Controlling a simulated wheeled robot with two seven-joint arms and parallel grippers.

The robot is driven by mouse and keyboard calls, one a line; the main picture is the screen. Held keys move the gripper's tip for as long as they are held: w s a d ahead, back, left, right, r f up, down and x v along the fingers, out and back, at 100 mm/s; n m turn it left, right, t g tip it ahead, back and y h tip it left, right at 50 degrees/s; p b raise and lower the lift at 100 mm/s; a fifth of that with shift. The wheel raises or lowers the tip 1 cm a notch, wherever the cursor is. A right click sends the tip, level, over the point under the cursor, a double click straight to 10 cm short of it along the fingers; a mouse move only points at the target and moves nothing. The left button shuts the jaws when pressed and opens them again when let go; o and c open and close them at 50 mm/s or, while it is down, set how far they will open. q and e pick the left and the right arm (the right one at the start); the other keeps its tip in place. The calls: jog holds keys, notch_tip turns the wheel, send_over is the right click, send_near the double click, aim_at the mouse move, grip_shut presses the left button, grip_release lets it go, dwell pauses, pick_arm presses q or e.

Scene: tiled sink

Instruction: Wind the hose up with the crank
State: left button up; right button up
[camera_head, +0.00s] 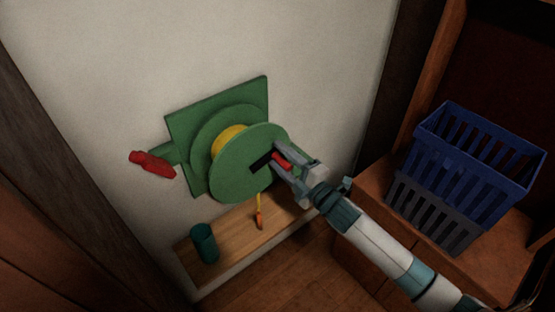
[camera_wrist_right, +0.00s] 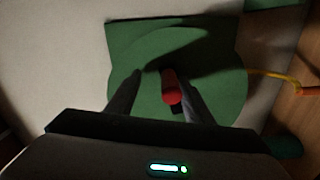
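A green hose reel (camera_head: 240,180) is mounted on the wall, with yellow hose (camera_head: 228,138) on its drum. A short yellow end hangs below it with an orange tip (camera_head: 259,221); the hose also shows in the right wrist view (camera_wrist_right: 270,76). The crank has a dark arm (camera_head: 261,161) and a red handle (camera_head: 282,162) on the reel's front disc. My right gripper (camera_head: 281,160) is at the handle. In the right wrist view, the red handle (camera_wrist_right: 171,88) is between the spread fingers, close to the right one, with a gap to the left one. My left gripper is not in view.
A red grip (camera_head: 152,164) sticks out on a green arm left of the reel. A teal cup (camera_head: 204,244) stands on the wooden ledge (camera_head: 230,236) below. A blue crate (camera_head: 460,165) on a grey one (camera_head: 428,218) stands on a wooden surface at right.

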jog(key=shift+a, duration=0.1)
dwell(0.5)
jog(key=shift+s, duration=0.1)
jog(key=shift+p+v, duration=0.5)
jog(key=shift+v, duration=0.85)
jog(key=p+v, duration=0.1)
jog(key=v, duration=0.4)
jog(key=shift+s, duration=0.1)
